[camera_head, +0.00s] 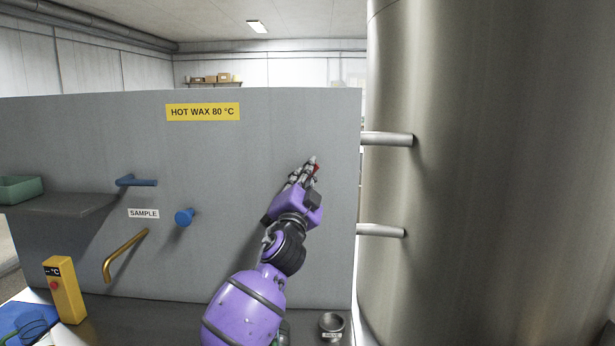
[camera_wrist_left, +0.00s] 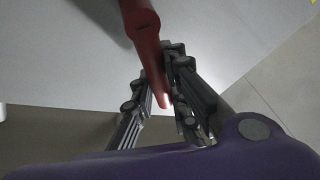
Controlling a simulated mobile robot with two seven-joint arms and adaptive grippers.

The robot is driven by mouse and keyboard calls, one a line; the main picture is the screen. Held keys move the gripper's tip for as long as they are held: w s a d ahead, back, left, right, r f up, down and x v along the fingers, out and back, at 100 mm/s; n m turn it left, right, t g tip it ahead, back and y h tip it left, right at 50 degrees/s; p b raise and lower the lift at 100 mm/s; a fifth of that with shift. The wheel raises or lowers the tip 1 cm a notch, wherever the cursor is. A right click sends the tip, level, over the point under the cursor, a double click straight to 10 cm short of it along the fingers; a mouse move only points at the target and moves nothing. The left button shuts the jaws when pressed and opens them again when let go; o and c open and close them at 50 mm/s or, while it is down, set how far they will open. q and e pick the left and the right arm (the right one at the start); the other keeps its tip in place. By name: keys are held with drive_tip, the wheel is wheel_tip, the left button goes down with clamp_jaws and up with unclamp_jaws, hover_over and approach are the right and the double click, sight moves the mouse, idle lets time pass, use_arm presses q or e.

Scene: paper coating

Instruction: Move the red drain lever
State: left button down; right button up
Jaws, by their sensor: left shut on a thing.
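The red drain lever (camera_wrist_left: 146,45) shows in the left wrist view, running down from the top edge to between my left gripper's fingers. In the head view only a small red bit of the lever (camera_head: 316,168) shows beside the fingertips; the rest is hidden by the gripper. My left gripper (camera_head: 308,165) reaches up to the right part of the grey panel. In the left wrist view its fingers (camera_wrist_left: 163,95) are closed on the lever's lower end. My right gripper is in neither view.
The grey panel (camera_head: 260,140) carries a yellow hot wax sign (camera_head: 203,112), a blue lever (camera_head: 137,181), a blue knob (camera_head: 184,217) and a bent brass pipe (camera_head: 123,254). A large metal tank (camera_head: 480,180) with two stub pipes stands at the right. A small metal cup (camera_head: 331,325) stands low in front.

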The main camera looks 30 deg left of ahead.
use_arm(q)
drive_tip(key=shift+r, duration=0.2)
drive_tip(key=c, duration=1.7)
unclamp_jaws()
drive_tip(key=shift+s, duration=0.1)
drive_tip(key=shift+f, duration=0.1)
drive_tip(key=shift+s+d+f, duration=0.15)
drive_tip(key=shift+s+f, duration=0.15)
drive_tip(key=shift+s, duration=0.05)
drive_tip(key=v, duration=1.1)
drive_tip(key=shift+s, duration=0.1)
